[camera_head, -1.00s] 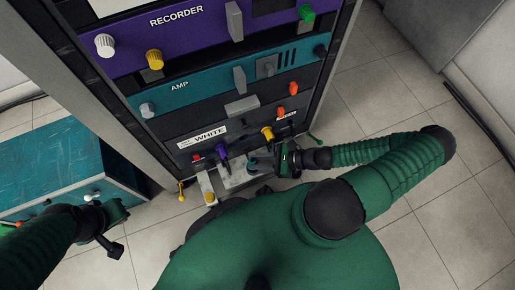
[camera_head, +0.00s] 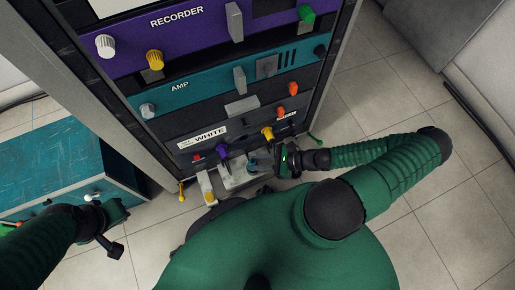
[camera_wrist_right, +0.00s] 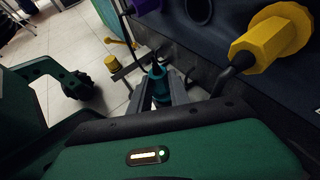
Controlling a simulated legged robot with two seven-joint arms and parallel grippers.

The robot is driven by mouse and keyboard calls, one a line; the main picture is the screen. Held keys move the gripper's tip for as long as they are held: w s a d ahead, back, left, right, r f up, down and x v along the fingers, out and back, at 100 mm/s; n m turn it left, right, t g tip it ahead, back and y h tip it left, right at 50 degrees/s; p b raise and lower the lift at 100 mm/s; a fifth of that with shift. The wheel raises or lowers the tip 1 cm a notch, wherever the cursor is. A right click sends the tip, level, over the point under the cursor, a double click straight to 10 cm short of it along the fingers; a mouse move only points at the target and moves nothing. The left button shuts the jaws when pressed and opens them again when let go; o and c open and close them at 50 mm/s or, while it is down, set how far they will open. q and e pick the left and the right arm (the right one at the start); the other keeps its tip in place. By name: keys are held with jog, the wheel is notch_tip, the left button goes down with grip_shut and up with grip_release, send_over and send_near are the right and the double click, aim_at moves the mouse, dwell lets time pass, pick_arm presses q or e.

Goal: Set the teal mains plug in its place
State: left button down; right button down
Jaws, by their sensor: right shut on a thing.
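The teal mains plug (camera_wrist_right: 158,84) is between the fingers of my right gripper (camera_wrist_right: 160,98), which is shut on it in the right wrist view. In the head view the plug (camera_head: 254,166) shows small and dark teal at my right gripper (camera_head: 268,163), low in front of the rack's bottom. A purple plug (camera_head: 222,152) and a yellow plug (camera_head: 267,133) stand at the rack's lowest panel. Whether the teal plug touches a socket cannot be told. My left gripper (camera_head: 112,230) is at the lower left, apart from the rack; its fingers look apart and empty.
The rack (camera_head: 205,70) holds a purple recorder, a teal amp (camera_head: 180,87) and a panel labelled WHITE (camera_head: 209,135). A teal cabinet (camera_head: 60,165) stands at the left. A yellow-tipped piece (camera_head: 209,196) lies near the rack's foot. Tiled floor on the right is clear.

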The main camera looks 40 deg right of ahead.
jog(key=shift+f+b, duration=0.35)
jog(key=shift+f, duration=0.35)
jog(key=c, duration=1.1)
grip_release()
jog(key=shift+c, duration=0.2)
